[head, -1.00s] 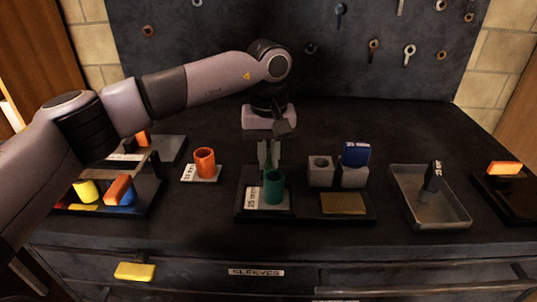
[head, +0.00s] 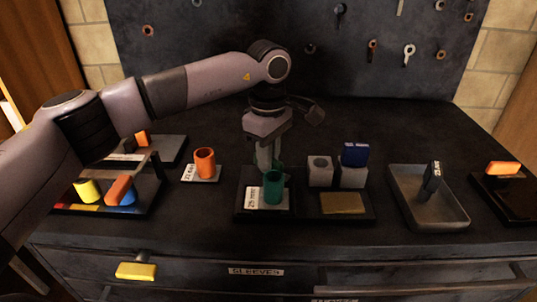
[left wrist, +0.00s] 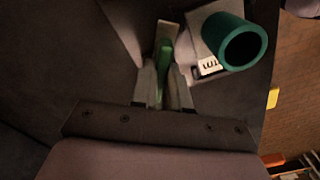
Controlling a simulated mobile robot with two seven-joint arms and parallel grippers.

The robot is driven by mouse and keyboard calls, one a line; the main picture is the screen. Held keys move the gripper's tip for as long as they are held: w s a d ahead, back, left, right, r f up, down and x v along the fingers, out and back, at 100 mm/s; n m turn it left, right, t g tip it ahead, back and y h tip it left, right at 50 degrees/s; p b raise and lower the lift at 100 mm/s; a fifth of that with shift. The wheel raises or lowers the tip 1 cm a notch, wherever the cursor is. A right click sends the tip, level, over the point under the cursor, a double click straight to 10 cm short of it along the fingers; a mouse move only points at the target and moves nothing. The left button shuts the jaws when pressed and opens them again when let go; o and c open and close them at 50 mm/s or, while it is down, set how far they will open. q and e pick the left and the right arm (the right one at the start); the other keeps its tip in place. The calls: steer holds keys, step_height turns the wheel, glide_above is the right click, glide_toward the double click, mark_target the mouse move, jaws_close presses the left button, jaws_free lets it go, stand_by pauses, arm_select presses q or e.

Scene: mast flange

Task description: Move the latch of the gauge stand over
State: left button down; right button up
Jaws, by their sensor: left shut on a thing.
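The gauge stand is a dark tray (head: 243,203) near the middle of the bench. A green sleeve (head: 273,187) stands on it beside a white label (head: 253,197), and the sleeve also shows in the left wrist view (left wrist: 240,46). My left gripper (head: 267,166) is just behind the sleeve, pointing down. In the left wrist view my left gripper (left wrist: 163,75) is shut on a slim green latch (left wrist: 167,58), with a pale plate at its far end. The fingers hide part of the latch. My right gripper is not in view.
Grey blocks (head: 320,171), one holding a blue piece (head: 355,154), stand to the right. An orange cup (head: 205,162) stands to the left. A grey tray (head: 433,212) with a dark piece is farther right. The bench behind is clear.

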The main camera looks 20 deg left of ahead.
arm_select(q)
steer(key=n, duration=0.6)
steer(key=shift+s+f+n, duration=0.1)
steer(key=shift+f+n, duration=0.1)
steer(key=shift+n, duration=0.1)
stand_by(0.5)
steer(key=c, duration=1.1)
jaws_free()
steer(key=shift+r, duration=0.6)
step_height(320, 180, up, 6)
